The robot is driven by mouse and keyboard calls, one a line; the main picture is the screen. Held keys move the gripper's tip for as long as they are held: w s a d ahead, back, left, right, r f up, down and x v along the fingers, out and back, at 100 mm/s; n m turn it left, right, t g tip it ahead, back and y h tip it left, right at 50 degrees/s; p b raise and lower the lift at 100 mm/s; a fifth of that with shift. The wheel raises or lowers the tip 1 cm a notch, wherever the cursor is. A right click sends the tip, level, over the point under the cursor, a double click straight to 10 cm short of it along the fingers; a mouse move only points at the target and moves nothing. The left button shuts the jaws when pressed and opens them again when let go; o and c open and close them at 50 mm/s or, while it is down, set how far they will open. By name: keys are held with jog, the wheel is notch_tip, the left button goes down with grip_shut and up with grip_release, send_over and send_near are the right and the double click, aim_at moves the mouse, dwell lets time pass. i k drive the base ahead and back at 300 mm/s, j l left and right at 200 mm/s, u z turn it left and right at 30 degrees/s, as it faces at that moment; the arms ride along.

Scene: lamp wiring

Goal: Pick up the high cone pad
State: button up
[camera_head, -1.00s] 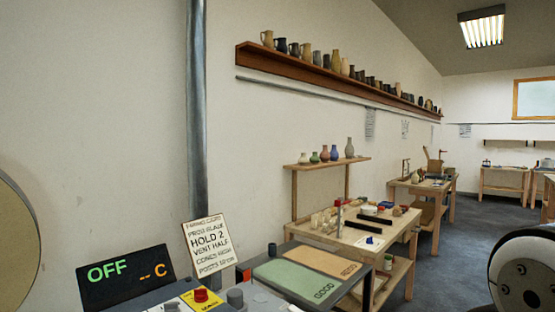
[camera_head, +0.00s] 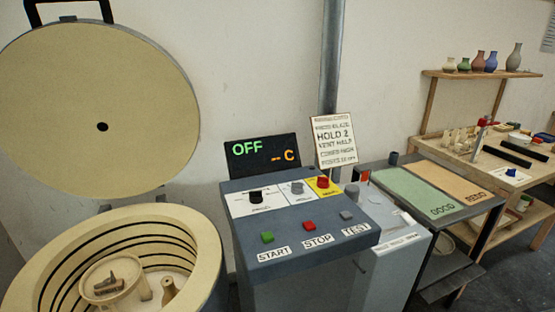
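The kiln (camera_head: 205,262) stands open at the lower left, with its round lid (camera_head: 60,120) raised behind it. Inside is a pale round shelf (camera_head: 92,298), and a small grey-brown piece (camera_head: 108,284) lies on top of it. This piece may be a cone pad, but it is too small to tell whether it is the high one. A small tan bottle shape (camera_head: 168,291) stands beside the shelf. My gripper is not in view.
A control box (camera_head: 290,222) with an OFF display (camera_head: 262,155) and several buttons stands right of the kiln. A card (camera_head: 334,142) mentions high cones. Beyond are a green GOOD mat (camera_head: 415,190), an orange REDO mat (camera_head: 450,182) and a cluttered wooden bench (camera_head: 497,165).

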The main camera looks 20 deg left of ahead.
aim_at(108, 286)
jog(key=u, duration=1.9)
jog(key=i+j+z, duration=0.3)
jog(key=i+j, duration=0.2)
jog(key=j, duration=0.2)
jog(key=i+j+z, duration=0.15)
jog(key=j, duration=0.2)
jog(key=i+j+z, duration=0.15)
jog(key=j, duration=0.25)
jog(key=i, duration=0.1)
